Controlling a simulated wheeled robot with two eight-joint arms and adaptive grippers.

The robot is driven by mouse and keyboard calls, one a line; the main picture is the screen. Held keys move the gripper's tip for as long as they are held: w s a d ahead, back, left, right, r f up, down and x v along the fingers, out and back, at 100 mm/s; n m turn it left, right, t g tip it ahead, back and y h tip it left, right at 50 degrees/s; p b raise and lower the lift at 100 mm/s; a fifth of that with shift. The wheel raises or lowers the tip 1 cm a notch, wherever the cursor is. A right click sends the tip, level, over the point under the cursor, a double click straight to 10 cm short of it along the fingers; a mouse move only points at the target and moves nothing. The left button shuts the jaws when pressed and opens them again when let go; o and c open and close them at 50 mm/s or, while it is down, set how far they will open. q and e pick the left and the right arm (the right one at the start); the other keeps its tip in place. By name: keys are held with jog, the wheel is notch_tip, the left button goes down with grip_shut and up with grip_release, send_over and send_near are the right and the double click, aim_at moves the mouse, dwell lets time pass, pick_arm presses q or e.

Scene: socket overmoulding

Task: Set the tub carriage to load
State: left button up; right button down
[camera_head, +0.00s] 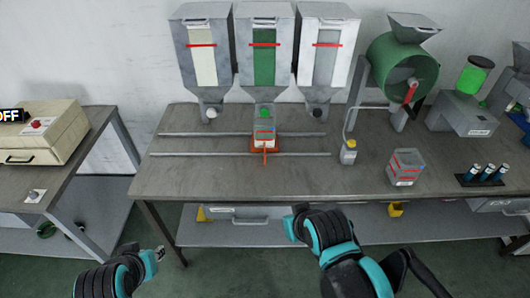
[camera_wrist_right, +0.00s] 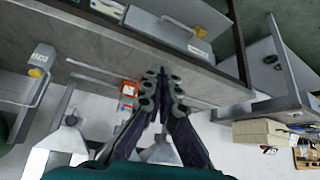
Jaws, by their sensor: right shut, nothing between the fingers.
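The tub carriage (camera_head: 258,151) is an orange-red base on two parallel rails, with a small clear tub (camera_head: 264,137) on it. It stands below the middle hopper (camera_head: 264,55), which shows green contents. A thin orange handle points to the front. In the right wrist view the carriage (camera_wrist_right: 130,88) shows small, left of the fingertips. My right gripper (camera_head: 293,224) is in front of the table edge, apart from the carriage; in the wrist view its fingers (camera_wrist_right: 162,75) are together and empty. My left gripper (camera_head: 155,254) is low at the left, its fingers too small to read.
The rails (camera_head: 190,154) run free on both sides of the carriage. A cream hopper (camera_head: 205,65) and a grey-white hopper (camera_head: 327,50) flank the middle one. A small bottle (camera_head: 348,153), a clear container (camera_head: 404,168) and a vial rack (camera_head: 484,180) stand to the right.

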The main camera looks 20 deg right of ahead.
dwell(0.4)
jog(key=c, duration=1.7)
grip_release()
jog(key=shift+w, duration=0.2)
jog(key=w+d+n+t+h+b, duration=0.1)
jog(key=w+d+n+t+h, duration=0.15)
jog(key=w+n, duration=1.35)
jog(key=w+f+n+t, duration=0.1)
jog(key=w+f+n, duration=0.2)
jog(key=w+n, duration=0.2)
jog(key=w+f+n+t+h+b, duration=0.1)
jog(key=w+f+n, duration=0.2)
jog(key=w+n, duration=0.3)
jog(key=w+f+n+t, duration=0.1)
jog(key=w+f+n, duration=0.3)
jog(key=w+n, duration=0.1)
jog(key=shift+w+d+n+b, duration=0.1)
jog(key=shift+w+n+b, duration=0.2)
jog(key=shift+n+b, duration=0.1)
jog(key=b+x, duration=0.2)
jog(key=x, duration=0.5)
jog(key=shift+d+r, duration=0.1)
grip_shut()
